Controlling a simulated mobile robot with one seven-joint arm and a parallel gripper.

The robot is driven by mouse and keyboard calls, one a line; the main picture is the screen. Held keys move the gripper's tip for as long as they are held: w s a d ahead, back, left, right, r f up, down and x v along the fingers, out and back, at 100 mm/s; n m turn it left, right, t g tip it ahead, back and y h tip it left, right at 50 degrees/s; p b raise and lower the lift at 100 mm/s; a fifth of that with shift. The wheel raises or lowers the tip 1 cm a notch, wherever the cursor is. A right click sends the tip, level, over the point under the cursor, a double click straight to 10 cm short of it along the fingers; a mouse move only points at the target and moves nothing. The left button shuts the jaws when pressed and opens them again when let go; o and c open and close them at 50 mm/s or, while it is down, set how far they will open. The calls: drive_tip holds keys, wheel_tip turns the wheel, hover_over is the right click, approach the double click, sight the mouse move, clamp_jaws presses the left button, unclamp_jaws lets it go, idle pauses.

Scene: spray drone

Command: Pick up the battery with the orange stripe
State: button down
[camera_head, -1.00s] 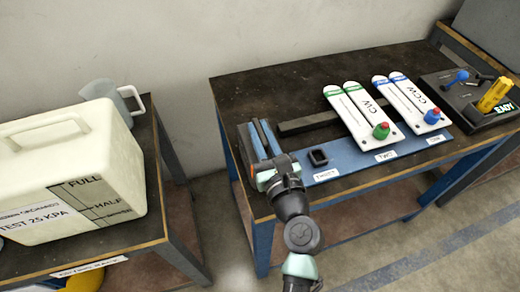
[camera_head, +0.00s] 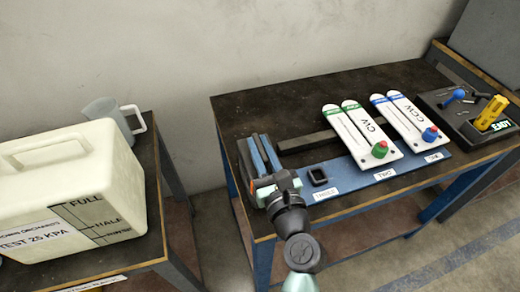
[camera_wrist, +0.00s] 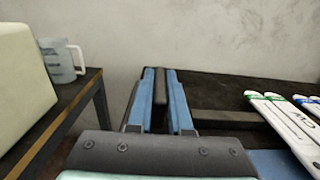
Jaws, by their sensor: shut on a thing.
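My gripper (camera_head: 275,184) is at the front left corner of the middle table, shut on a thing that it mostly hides. No orange shows there.
A blue board (camera_head: 350,179) holds two pairs of white pieces (camera_head: 361,131) marked CW and CCW. A small black socket (camera_head: 318,176) is right of my gripper. A cream tank (camera_head: 75,180) and jug (camera_head: 120,115) stand on the left table. A yellow tool (camera_head: 490,112) is far right.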

wheel_tip(320, 180, up, 6)
drive_tip(key=shift+p, duration=1.15)
drive_tip(key=v, duration=1.8)
drive_tip(key=shift+r, duration=0.35)
drive_tip(key=shift+r, duration=0.25)
drive_tip(key=shift+f+p, duration=0.1)
drive_tip(key=shift+p, duration=0.5)
